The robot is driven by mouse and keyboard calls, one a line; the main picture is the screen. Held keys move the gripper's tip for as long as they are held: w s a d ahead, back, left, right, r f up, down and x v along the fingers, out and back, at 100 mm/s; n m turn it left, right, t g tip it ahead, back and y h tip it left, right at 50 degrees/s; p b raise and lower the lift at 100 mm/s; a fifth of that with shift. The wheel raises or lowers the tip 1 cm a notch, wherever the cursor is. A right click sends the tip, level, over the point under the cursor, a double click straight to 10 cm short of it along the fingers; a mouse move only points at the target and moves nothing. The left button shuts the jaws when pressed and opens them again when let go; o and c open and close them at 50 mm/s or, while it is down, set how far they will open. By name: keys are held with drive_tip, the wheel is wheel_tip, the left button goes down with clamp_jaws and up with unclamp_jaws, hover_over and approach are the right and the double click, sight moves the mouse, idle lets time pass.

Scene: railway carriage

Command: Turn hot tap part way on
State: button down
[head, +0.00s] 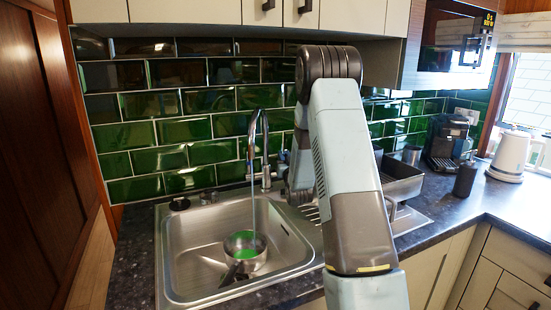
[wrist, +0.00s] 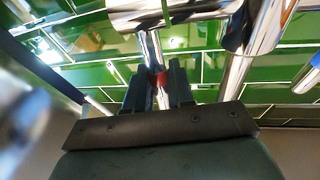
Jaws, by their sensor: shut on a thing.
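The chrome mixer tap (head: 254,130) stands at the back of the sink, with a thin stream like water falling from its spout. In the wrist view, the hot tap lever (wrist: 150,46) is a slim chrome rod with a red band. My gripper (wrist: 159,70) is shut on it, one dark finger on each side near the red band. A blue mark (wrist: 314,62) shows on another chrome part at the right edge. In the head view, my arm hides most of the gripper and lever.
Green tiles (head: 160,160) rise close behind the tap. A grey rack (head: 401,180) is right of my arm; a coffee machine (head: 449,143) and white kettle (head: 509,155) stand further right.

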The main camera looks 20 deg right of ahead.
drive_tip(key=shift+d, duration=0.1)
drive_tip(key=c, duration=1.1)
unclamp_jaws()
drive_tip(key=shift+c, duration=0.2)
drive_tip(key=r+v, duration=0.3)
drive_tip(key=v, duration=1.1)
drive_tip(key=shift+v, duration=0.75)
